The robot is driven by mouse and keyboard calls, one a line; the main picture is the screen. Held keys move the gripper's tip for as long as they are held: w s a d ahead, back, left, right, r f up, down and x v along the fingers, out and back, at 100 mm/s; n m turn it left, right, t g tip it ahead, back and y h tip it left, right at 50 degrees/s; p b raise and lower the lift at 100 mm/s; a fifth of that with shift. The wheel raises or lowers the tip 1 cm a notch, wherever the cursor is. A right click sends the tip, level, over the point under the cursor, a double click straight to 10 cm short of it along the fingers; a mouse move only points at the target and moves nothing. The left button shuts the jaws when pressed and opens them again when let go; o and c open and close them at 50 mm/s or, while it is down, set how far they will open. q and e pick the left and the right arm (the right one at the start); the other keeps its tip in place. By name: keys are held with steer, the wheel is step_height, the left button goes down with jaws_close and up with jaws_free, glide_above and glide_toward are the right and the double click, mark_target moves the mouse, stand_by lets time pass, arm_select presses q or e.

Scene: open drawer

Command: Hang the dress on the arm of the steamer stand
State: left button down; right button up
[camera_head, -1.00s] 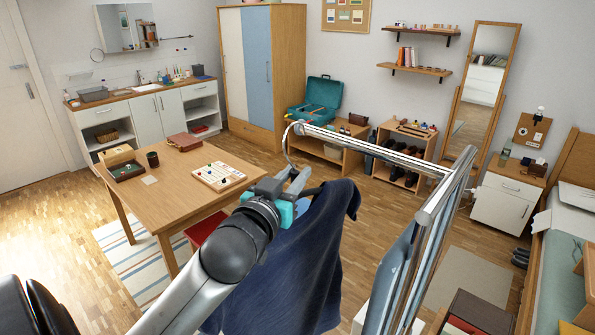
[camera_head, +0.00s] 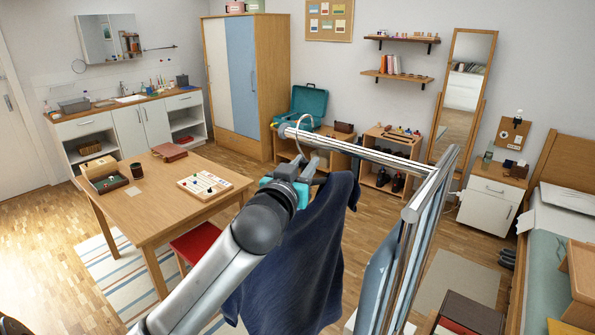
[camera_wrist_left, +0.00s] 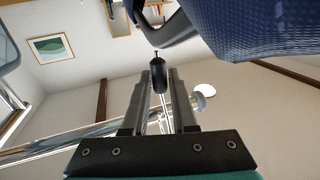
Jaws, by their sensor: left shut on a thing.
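The dark blue dress (camera_head: 296,255) hangs from a hanger below my left gripper (camera_head: 305,172). My left gripper is shut on the hanger, close under its thin curved hook (camera_head: 302,119). The hook shows at the free end of the steamer stand's chrome arm (camera_head: 360,152) and rises above it; I cannot tell whether it rests on the arm. In the left wrist view the fingers (camera_wrist_left: 158,78) flank a thin metal rod and a dark piece, with the dress (camera_wrist_left: 250,28) at upper right. The stand's upright frame (camera_head: 415,240) is at right. My right gripper is not in view.
A wooden table (camera_head: 150,215) with a game board and boxes stands at left, with a red stool (camera_head: 197,246) beside it. A mirror (camera_head: 462,105), white bedside cabinet (camera_head: 490,205) and bed (camera_head: 555,255) are at right. Open floor lies behind the dress.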

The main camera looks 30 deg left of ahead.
arm_select(q)
steer(key=shift+w, duration=0.6)
steer(key=shift+f+b, duration=1)
steer(key=shift+f, duration=0.2)
steer(key=c, duration=0.6)
jaws_free()
steer(key=shift+s+f, duration=0.1)
steer(key=shift+f, duration=0.05)
steer(key=shift+d, duration=0.1)
